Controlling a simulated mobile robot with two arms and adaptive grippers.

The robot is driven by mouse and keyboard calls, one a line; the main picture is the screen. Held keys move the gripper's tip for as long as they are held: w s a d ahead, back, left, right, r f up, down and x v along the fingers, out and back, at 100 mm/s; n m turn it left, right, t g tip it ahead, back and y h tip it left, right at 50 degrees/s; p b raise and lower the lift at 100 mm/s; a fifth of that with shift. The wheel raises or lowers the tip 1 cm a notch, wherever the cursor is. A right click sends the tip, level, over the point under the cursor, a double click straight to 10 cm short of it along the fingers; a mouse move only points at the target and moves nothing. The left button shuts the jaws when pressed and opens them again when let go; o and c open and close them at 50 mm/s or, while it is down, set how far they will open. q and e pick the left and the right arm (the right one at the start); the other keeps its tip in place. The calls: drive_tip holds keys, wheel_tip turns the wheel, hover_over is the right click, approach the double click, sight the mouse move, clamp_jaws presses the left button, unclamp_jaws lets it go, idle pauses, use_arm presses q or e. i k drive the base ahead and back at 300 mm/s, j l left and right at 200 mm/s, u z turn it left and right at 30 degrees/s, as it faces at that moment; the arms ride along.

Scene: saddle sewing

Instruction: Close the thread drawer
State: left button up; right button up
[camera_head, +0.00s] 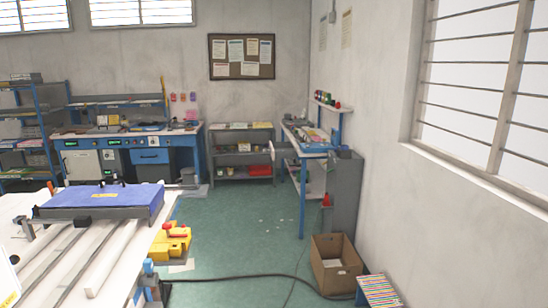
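No drawer is clearly marked as the thread drawer. Coloured spools (327,101) sit on a small wall shelf above a narrow blue-legged side bench (302,214) along the right wall. A grey cabinet (346,195) stands at that bench's near end; I cannot tell whether it has a drawer open. The back workbench (190,150) has a blue drawer front (150,156) that looks flush with its frame. Neither of my grippers is in view.
A white table with a blue-topped unit (105,198) fills the near left. A yellow object (171,240), a cardboard box (335,265), a striped-top stool (378,291) and a dark cable (235,276) lie around the floor. The middle green floor (240,225) is mostly clear.

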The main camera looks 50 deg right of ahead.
sight(275, 148)
drive_tip(key=i+l+z, duration=0.2)
drive_tip(key=l, duration=0.25)
drive_tip(key=i+l+z, duration=0.1)
drive_tip(key=l+z, duration=0.15)
drive_tip(key=l, duration=0.15)
drive_tip(key=i+l+z, duration=0.2)
drive_tip(key=l, duration=0.2)
drive_tip(key=i+l+z, duration=0.55)
drive_tip(key=i, duration=0.65)
drive_tip(key=i+z, duration=0.3)
drive_tip(key=i, duration=0.65)
